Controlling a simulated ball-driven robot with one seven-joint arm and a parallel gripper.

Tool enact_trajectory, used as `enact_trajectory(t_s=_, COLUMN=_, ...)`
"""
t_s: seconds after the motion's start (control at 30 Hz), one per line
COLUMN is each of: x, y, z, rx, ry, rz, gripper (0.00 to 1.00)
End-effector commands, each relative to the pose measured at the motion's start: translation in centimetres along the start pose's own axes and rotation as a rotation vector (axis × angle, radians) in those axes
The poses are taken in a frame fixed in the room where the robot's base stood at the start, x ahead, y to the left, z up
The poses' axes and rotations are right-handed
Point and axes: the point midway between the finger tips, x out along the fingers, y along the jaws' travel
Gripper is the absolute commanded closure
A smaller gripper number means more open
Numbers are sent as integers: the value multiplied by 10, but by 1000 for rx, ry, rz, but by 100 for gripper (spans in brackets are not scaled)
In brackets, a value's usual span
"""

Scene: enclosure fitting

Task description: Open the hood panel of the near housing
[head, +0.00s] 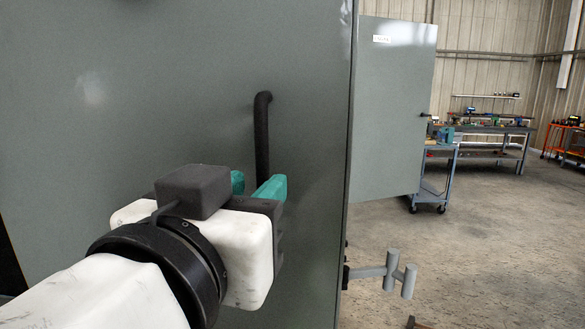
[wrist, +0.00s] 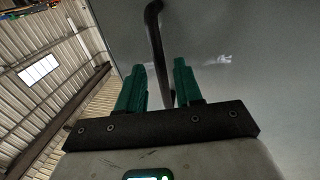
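The hood panel (head: 160,90) of the near housing is a large flat grey-green sheet filling the left of the head view; it also shows in the wrist view (wrist: 240,90). A black bar handle (head: 262,135) stands upright on it near its right edge. My gripper (head: 256,183) is at the handle's lower part, its teal fingers pointing at the panel. In the wrist view the fingers are apart, with the handle (wrist: 155,35) running between them, closer to the right finger. The handle's lower end is hidden behind my gripper.
Another grey-green panel (head: 392,110) with a small white label stands behind, to the right. A grey bracket with short posts (head: 390,272) juts out at the panel's lower right. A wheeled cart (head: 436,175) and workbenches (head: 490,130) stand farther back. Concrete floor (head: 500,240) at right is mostly clear.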

Motion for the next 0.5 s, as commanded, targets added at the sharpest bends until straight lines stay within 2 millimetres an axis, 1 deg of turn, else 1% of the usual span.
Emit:
enact_trajectory(t_s=0.03, x=9, y=1, z=-2, rx=-1, ry=-2, rz=3, gripper=65)
enact_trajectory(t_s=0.2, x=29, y=1, z=-1, rx=-2, ry=-2, rz=2, gripper=65)
enact_trajectory(t_s=0.33, x=36, y=0, z=0, rx=-1, ry=-1, rz=-1, gripper=65)
enact_trajectory(t_s=0.5, x=38, y=0, z=1, rx=0, ry=-1, rz=-1, gripper=65)
